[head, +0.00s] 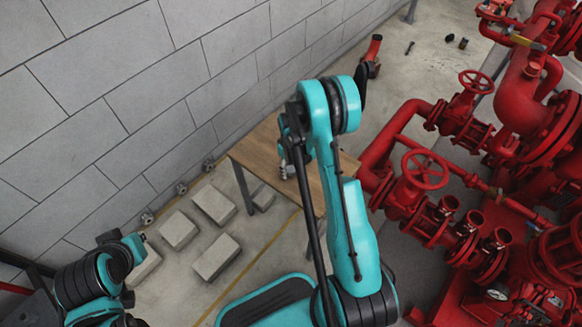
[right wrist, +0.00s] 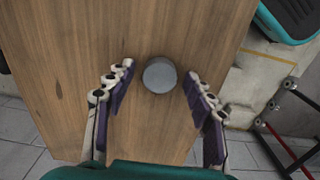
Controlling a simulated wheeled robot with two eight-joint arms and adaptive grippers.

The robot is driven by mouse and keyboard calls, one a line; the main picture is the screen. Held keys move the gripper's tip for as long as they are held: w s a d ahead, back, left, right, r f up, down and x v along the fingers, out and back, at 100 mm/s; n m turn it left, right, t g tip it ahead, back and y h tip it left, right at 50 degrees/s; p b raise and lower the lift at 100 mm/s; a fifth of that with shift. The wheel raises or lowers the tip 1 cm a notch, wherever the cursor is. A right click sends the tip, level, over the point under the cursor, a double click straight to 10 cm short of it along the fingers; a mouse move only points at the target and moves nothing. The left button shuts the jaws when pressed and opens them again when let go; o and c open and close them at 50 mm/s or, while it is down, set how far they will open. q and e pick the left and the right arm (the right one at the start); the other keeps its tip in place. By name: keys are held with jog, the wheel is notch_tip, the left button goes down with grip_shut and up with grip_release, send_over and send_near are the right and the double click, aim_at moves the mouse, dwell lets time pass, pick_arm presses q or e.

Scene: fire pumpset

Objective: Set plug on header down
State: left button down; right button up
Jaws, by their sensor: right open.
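A grey round plug (right wrist: 159,76) stands on the wooden table in the right wrist view. My right gripper (right wrist: 158,69) is open, with one finger on each side of the plug and a gap to it on both sides. In the head view my right gripper (head: 289,168) is small and low over the table, and the plug cannot be made out there. The red header (head: 450,222) with several open round stubs is at the right in the head view. My left arm shows at the lower left, but its gripper cannot be made out.
The wooden table (head: 262,150) stands near the grey block wall (head: 150,90). Several pale blocks (head: 215,257) lie on the floor left of the table. Red pipes and handwheels (head: 424,170) crowd the right side, close to the table's right end.

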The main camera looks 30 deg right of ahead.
notch_tip(320, 180, up, 12)
jog(key=p, duration=0.5)
notch_tip(320, 180, up, 16)
jog(key=f+m+t, duration=0.1)
jog(key=m+t, duration=0.1)
jog(key=t, duration=0.1)
send_over(291, 170)
jog(key=s+a, duration=0.5)
jog(key=a, duration=0.1)
jog(key=s+a+r+m+t, duration=0.1)
jog(key=s+a+r+t, duration=0.1)
jog(key=s, duration=0.4)
jog(key=s+a+r+m+t, duration=0.1)
jog(key=s+a+r+t, duration=0.1)
jog(key=s+a+r, duration=0.2)
jog(key=shift+s+r, duration=0.5)
jog(key=shift+s, duration=0.8)
